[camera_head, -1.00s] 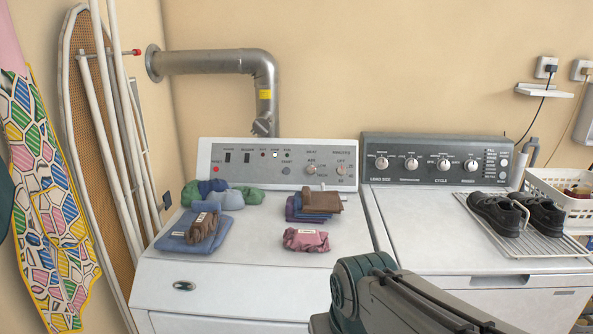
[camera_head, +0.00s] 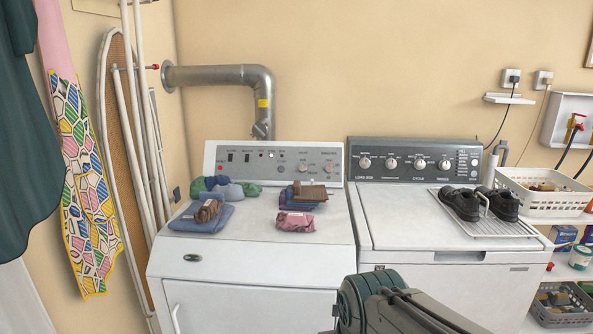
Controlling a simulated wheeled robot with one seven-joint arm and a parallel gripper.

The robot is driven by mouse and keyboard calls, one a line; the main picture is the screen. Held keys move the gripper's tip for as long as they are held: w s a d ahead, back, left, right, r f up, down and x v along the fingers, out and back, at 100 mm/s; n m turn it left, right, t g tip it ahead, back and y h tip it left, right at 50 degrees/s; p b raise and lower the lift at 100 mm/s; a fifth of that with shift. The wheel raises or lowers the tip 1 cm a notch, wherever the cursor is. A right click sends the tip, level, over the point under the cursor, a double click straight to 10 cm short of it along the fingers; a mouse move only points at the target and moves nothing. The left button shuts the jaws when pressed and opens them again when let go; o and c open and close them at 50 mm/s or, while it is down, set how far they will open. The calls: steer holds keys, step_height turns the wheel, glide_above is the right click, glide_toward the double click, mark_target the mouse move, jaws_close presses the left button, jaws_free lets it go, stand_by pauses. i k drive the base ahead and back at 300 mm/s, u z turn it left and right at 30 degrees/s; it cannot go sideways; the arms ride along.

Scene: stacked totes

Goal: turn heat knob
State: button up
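The heat knob (camera_head: 303,167) is the left one of two small light knobs at the right end of the white dryer's control panel (camera_head: 222,146). Its label is too small to read clearly now, and its pointer setting cannot be told. The dryer (camera_head: 255,283) stands left of centre. My dark arm (camera_head: 375,300) rises from the bottom edge in front of the machines, well short of the panel. My gripper is not in view.
Folded cloths (camera_head: 200,217) and a pink cloth (camera_head: 295,222) lie on the dryer top below the panel. A washer (camera_head: 380,230) stands close on the right, with shoes (camera_head: 460,203) on a rack. An ironing board (camera_head: 113,130) leans at left.

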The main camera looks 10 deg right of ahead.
mark_target(303, 168)
steer(key=z, duration=0.4)
steer(key=i, duration=1.25)
steer(key=z, duration=0.1)
